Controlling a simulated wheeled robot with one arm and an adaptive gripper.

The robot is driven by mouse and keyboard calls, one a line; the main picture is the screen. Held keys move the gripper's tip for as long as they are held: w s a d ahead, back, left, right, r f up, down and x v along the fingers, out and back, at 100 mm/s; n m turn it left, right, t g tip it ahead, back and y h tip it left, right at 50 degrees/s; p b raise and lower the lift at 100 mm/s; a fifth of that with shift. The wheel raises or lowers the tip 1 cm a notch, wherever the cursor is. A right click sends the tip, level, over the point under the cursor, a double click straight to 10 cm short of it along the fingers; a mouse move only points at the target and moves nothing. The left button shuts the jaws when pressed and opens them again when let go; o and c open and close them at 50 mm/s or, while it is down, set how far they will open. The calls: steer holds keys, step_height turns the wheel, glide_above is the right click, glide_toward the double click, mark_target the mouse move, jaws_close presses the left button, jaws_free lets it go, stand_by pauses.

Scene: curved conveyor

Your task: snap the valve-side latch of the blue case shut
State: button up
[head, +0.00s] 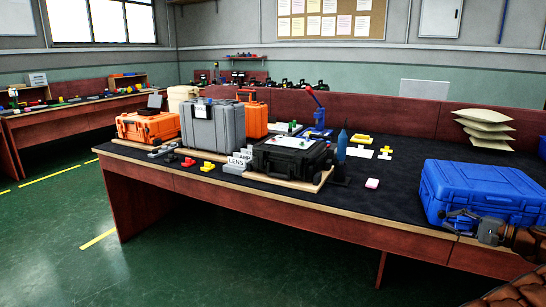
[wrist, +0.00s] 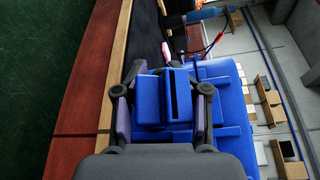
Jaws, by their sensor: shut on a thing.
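The blue case (head: 480,185) lies closed-looking at the right end of the workbench, and in the wrist view its blue body (wrist: 235,110) fills the area right of centre. My gripper (head: 462,222) reaches in from the right to the front face of the case. In the wrist view my gripper (wrist: 165,100) has its two fingers on either side of a blue latch (wrist: 178,92) and is shut on it. The valve cannot be made out, so I cannot tell from it which latch this is. The latch's seating is partly hidden by the fingers.
A black case (head: 290,158) with a white sheet on top stands mid-bench. A grey case (head: 212,125) and orange cases (head: 148,126) stand farther left. A blue bottle (head: 342,147) is upright near the black case. The bench top left of the blue case is mostly clear.

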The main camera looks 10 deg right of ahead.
stand_by(0.3)
steer(key=shift+w+a+r+b, duration=0.1)
steer(key=shift+w+a+b, duration=0.15)
steer(key=shift+a+b, duration=0.25)
steer(key=shift+w+a+r+b, duration=0.1)
steer(key=shift+w+a+b, duration=0.15)
steer(key=shift+a, duration=0.35)
steer(key=shift+f, duration=0.1)
steer(key=o, duration=1.6)
steer(key=shift+s, duration=0.1)
steer(key=shift+s+a+r+b, duration=0.25)
steer(key=shift+s+a+b, duration=0.25)
steer(key=shift+s, duration=0.35)
steer(key=shift+s+a+r+b, duration=0.3)
steer(key=shift+s+a, duration=0.25)
steer(key=shift+s, duration=0.35)
steer(key=shift+s+a+r+b, duration=0.2)
steer(key=shift+s+a+b, duration=0.3)
steer(key=shift+s, duration=0.35)
